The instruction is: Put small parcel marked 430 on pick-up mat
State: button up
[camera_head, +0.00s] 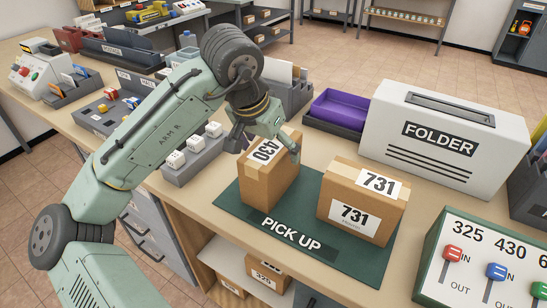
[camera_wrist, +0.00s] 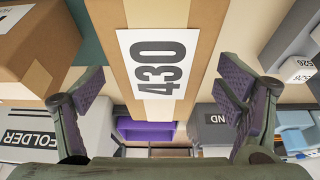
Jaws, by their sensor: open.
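The small parcel marked 430 (camera_head: 268,175) is a brown box standing upright on the green pick-up mat (camera_head: 234,196), toward its left part. In the wrist view, its 430 label (camera_wrist: 158,63) faces my camera between the fingers. My gripper (camera_head: 270,146) is at the top of this parcel, with one finger to each side. In the wrist view, my gripper (camera_wrist: 165,95) is open, with gaps between both fingers and the parcel. Part of the parcel's top is hidden behind my gripper in the head view.
A larger parcel marked 731 (camera_head: 350,214) stands on the mat to the right. Behind are a white FOLDER box (camera_head: 428,170) and a purple tray (camera_head: 345,108). A 325/430 switch panel (camera_head: 480,262) is at the front right.

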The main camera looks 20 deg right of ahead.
jog(key=b+v, duration=0.1)
jog(key=v, duration=0.6)
jog(key=shift+s+a+r, duration=0.15)
jog(key=shift+r, duration=0.15)
